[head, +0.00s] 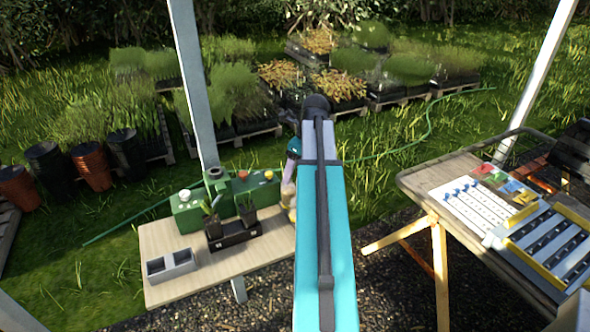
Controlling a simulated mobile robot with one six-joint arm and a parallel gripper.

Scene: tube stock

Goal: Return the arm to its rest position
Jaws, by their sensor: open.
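My arm (323,220) rises from the bottom of the head view as a long teal link with a dark strip along it. It ends at a dark joint (317,103) near the upper middle. My gripper does not show; the arm may hide it. A small teal, pinkish and yellowish shape (290,172) shows just left of the arm, partly hidden, and I cannot tell what it is.
A wooden table (195,288) at left bears green boxes (188,215), a black tray with potted plants (231,236) and a grey two-cell block (172,265). At right, a trestle table (425,185) bears a white strip board (480,208) and a yellow-edged rack (545,240). White posts (195,85) stand nearby.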

